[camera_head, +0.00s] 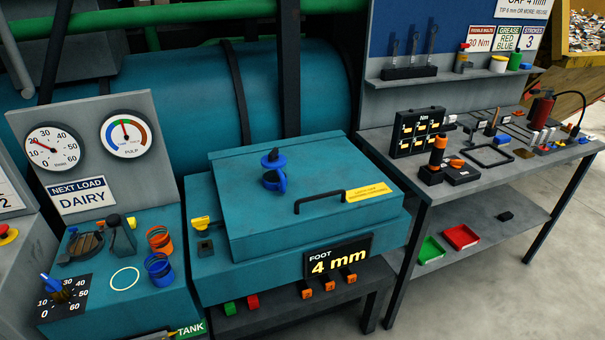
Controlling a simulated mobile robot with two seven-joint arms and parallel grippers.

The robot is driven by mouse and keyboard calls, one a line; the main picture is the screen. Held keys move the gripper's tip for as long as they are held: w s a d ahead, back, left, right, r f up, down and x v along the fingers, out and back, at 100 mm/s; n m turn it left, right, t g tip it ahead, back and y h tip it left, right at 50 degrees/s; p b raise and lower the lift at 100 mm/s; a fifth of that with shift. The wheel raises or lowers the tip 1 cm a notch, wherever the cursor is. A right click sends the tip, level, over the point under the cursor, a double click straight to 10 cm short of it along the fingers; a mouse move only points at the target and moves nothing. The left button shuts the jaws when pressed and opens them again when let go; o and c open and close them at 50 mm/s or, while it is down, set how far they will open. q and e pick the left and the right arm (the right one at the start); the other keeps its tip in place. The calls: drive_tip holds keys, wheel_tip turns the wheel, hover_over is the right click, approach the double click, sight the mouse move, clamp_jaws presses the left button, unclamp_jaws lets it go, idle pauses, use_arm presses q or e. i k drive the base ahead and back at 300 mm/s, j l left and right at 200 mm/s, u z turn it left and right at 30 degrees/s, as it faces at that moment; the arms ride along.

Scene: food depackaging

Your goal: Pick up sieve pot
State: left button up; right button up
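On the teal console at the left stand two open cups with ring-like walls: an orange cup (160,240) and, just in front of it, a blue cup (158,268). A low round dark pot or strainer (82,245) sits further left on the same console, beside a dark grey upright piece (122,235). I cannot tell for certain which of these is the sieve pot. Neither of my grippers shows in the head view, and nothing in view is being held.
A white ring mark (125,278) lies on bare console. A dial plate (62,297) with a blue-tipped pointer is at front left. The teal lidded box (330,225) stands right of the cups. A grey workbench (540,160) with tools is at right.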

sight(274, 175)
drive_tip(key=i+l, duration=0.5)
drive_tip(key=i+l+u, duration=0.45)
drive_tip(key=l, duration=0.15)
drive_tip(key=l+u, duration=0.2)
drive_tip(key=i+l, duration=0.05)
drive_tip(key=l, duration=0.05)
